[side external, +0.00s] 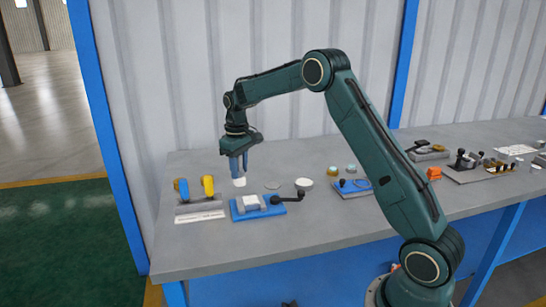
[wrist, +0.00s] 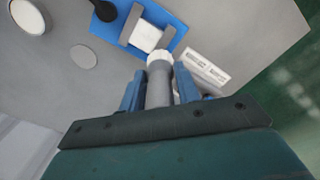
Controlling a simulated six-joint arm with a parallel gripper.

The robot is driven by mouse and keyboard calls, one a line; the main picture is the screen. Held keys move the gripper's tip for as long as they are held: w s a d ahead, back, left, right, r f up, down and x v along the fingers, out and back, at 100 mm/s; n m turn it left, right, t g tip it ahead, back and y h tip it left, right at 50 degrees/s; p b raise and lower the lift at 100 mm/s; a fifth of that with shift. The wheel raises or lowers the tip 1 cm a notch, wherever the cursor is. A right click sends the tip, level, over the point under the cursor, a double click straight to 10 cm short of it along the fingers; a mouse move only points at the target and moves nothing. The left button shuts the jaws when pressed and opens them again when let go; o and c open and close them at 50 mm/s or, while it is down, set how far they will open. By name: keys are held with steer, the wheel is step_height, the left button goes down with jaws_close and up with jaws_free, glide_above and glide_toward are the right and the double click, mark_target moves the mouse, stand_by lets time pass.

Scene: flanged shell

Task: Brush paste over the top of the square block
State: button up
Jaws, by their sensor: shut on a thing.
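My gripper (side external: 238,165) is shut on a brush, its blue fingers on either side of the grey handle (wrist: 159,88). The white bristles (side external: 239,182) point down and hang a little above the bench, near the blue vise (side external: 276,209). The pale square block (side external: 251,202) sits between the vise's grey jaws; it also shows in the wrist view (wrist: 146,37), just beyond the bristle tip. The bristles look apart from the block. A round tub with a white top (side external: 304,184) stands behind the vise to the right. I cannot tell whether paste is on the bristles or block.
A black crank handle (side external: 291,196) sticks out from the vise's right side. A grey rack (side external: 199,208) with blue and yellow tools stands to the left. A flat grey disc (side external: 272,185) lies behind the vise. Other fixtures crowd the right of the bench; its front strip is clear.

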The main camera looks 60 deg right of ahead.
steer(key=shift+r, duration=0.8)
steer(key=shift+d, duration=0.15)
